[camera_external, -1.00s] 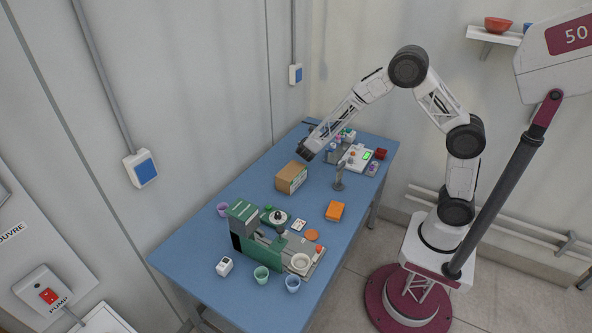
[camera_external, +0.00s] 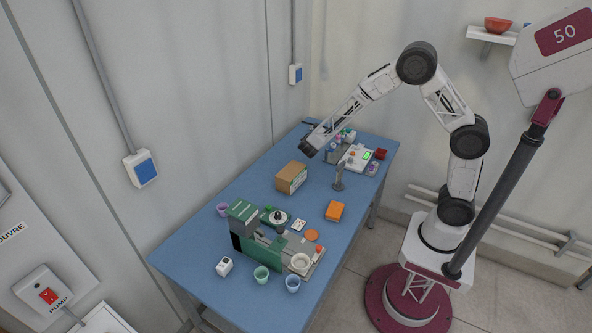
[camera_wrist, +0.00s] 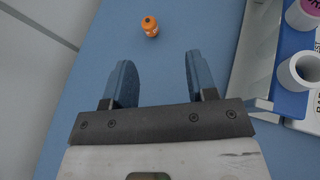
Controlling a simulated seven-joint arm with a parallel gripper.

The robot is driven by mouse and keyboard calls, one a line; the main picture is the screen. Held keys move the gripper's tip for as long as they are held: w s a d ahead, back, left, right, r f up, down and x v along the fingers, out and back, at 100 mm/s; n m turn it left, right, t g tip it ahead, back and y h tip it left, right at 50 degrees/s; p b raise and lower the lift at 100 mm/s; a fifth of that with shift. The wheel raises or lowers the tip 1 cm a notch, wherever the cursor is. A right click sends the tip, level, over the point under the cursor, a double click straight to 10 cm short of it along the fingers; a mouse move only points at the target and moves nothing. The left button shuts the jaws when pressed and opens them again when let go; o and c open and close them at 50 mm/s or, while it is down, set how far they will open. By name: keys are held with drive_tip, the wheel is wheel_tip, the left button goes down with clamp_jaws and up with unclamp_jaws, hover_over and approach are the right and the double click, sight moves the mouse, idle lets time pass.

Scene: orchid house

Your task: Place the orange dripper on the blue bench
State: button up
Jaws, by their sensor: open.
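A small orange object (camera_wrist: 149,25), which looks like the orange dripper, is on the blue bench (camera_wrist: 185,20) in the wrist view, beyond my fingertips. In the external view I cannot make it out; my arm may hide it. My gripper (camera_wrist: 157,62) is open, with bare bench between its two fingers. In the external view my gripper (camera_external: 306,150) is over the far left part of the blue bench (camera_external: 200,250), behind the cardboard box.
A rack with white-topped tubes (camera_wrist: 300,68) stands close on the right in the wrist view. The cardboard box (camera_external: 291,177), an orange block (camera_external: 335,210), a green machine (camera_external: 250,237) and several cups occupy the bench. The wall borders its left side.

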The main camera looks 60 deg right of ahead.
drive_tip(key=s+r+m+g+y, duration=0.2)
drive_tip(key=s+r+m, duration=0.5)
drive_tip(key=s, duration=0.5)
drive_tip(key=s+r+m+g+y, duration=0.2)
drive_tip(key=s+r+m, duration=0.3)
drive_tip(key=s+r, duration=0.55)
drive_tip(key=s+a+r+m+y, duration=0.1)
drive_tip(key=s+a+m+y, duration=0.1)
drive_tip(key=s, duration=0.6)
drive_tip(key=s+a+r+m+y, duration=0.1)
drive_tip(key=s+a+m+y, duration=0.2)
drive_tip(key=s, duration=0.6)
drive_tip(key=s+a+m+t+y, duration=0.1)
drive_tip(key=s+a+m+y, duration=0.2)
drive_tip(key=s, duration=0.6)
drive_tip(key=shift+a+r+m, duration=0.4)
drive_tip(key=shift+a+m, duration=0.4)
drive_tip(key=shift+m, duration=0.4)
